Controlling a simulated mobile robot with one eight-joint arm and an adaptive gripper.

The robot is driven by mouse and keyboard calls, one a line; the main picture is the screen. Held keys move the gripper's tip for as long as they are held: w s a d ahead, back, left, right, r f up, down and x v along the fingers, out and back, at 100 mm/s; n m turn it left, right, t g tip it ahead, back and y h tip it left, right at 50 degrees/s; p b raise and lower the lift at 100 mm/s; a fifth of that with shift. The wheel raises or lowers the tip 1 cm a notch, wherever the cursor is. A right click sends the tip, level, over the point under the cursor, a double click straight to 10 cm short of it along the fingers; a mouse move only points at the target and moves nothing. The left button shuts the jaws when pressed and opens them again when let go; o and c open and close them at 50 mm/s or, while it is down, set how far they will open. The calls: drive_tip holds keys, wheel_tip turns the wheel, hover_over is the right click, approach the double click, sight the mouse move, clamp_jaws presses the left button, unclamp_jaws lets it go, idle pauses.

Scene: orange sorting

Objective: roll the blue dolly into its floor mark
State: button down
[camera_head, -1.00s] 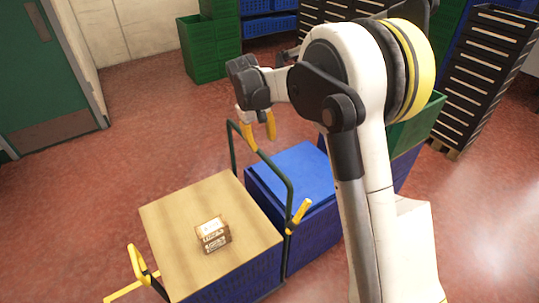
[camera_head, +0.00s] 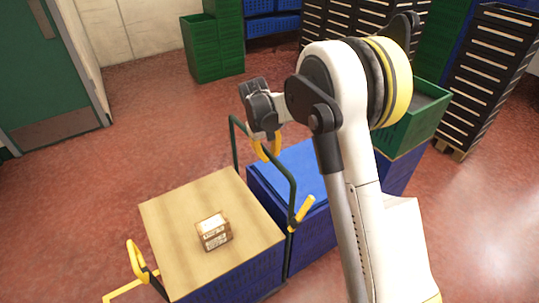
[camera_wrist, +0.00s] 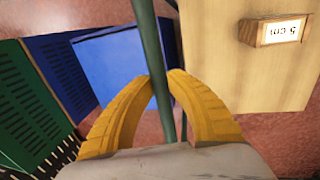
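A blue crate stack with a tan board top (camera_head: 170,215) stands low in the head view; its blue side (camera_head: 235,285) shows below the board. A dark green hoop handle (camera_head: 291,185) rises between it and a blue-lidded crate (camera_head: 300,170). I cannot tell which load the handle's dolly carries; the wheels are hidden. My gripper (camera_head: 266,158) is at the handle's top bar. In the wrist view its yellow fingers curve in on both sides of the handle (camera_wrist: 152,45), tips close against it. A yellow floor line (camera_head: 122,292), partly hidden, shows at lower left.
A small labelled box (camera_head: 213,231) sits on the board. A green crate (camera_head: 415,115) on blue ones stands right behind my arm. Black crate stacks (camera_head: 490,75) and green crates (camera_head: 212,50) stand farther back. Red floor is clear at left, before a green door (camera_head: 40,70).

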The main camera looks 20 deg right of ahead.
drive_tip(key=shift+a, duration=0.1)
idle(0.3)
drive_tip(key=s+a, duration=0.3)
drive_tip(key=a, duration=0.8)
drive_tip(key=s+a, duration=0.4)
drive_tip(key=a, duration=0.8)
drive_tip(key=s+a+p, duration=0.1)
drive_tip(key=s+a, duration=0.3)
drive_tip(key=a, duration=0.7)
drive_tip(key=shift+s+a, duration=0.15)
drive_tip(key=c, duration=1.3)
unclamp_jaws()
drive_tip(key=shift+a+f, duration=0.1)
drive_tip(key=shift+a, duration=0.1)
drive_tip(key=shift+d, duration=0.1)
wheel_tip(320, 180, up, 12)
drive_tip(key=a, duration=0.2)
drive_tip(key=shift+s, duration=0.4)
drive_tip(key=shift+a, duration=0.1)
